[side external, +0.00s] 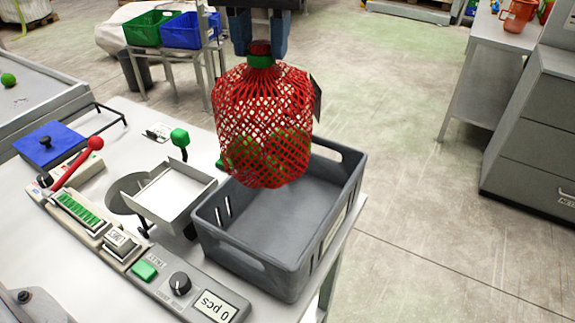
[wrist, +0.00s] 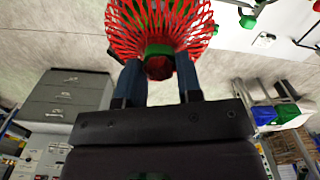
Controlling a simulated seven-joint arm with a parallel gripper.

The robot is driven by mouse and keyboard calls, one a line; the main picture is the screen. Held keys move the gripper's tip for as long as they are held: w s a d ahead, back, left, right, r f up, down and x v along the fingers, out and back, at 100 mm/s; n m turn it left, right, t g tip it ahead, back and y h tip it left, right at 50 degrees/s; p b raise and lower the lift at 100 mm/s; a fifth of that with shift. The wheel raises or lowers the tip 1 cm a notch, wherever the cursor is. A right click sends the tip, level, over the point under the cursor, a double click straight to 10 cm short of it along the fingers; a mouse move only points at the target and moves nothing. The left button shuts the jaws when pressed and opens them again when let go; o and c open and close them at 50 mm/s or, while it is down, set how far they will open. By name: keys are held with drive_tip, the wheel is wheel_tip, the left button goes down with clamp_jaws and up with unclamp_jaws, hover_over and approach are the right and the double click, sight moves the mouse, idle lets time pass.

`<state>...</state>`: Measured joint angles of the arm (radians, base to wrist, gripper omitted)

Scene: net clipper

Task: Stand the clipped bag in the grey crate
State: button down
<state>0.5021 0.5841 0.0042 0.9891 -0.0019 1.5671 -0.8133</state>
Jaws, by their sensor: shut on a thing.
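The clipped bag (side external: 262,120) is a red net with green round items inside, gathered at the top under a green band and a red tip. My gripper (side external: 260,50) is shut on the gathered neck, and the bag hangs upright below it. In the wrist view the net (wrist: 160,22) spreads out beyond the blue fingers of my gripper (wrist: 160,75). The grey crate (side external: 277,277) stands on the table's right end, open and empty where I can see inside. In the side view the bag appears above the crate's back part and hides some of its back wall.
A white tray (side external: 170,195) stands just left of the crate. A control panel with a green button (side external: 144,270) and a black knob (side external: 180,283) runs along the front. A red-handled lever (side external: 78,163) is further left. Green (side external: 143,30) and blue (side external: 187,32) bins stand behind.

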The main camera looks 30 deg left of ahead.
sight(263, 94)
wheel_tip(263, 94, down, 19)
drive_tip(key=shift+f, duration=0.15)
idle(0.5)
drive_tip(key=shift+f, duration=0.15)
drive_tip(key=c, duration=0.8)
unclamp_jaws()
wheel_tip(263, 94, up, 12)
drive_tip(key=shift+r, duration=0.15)
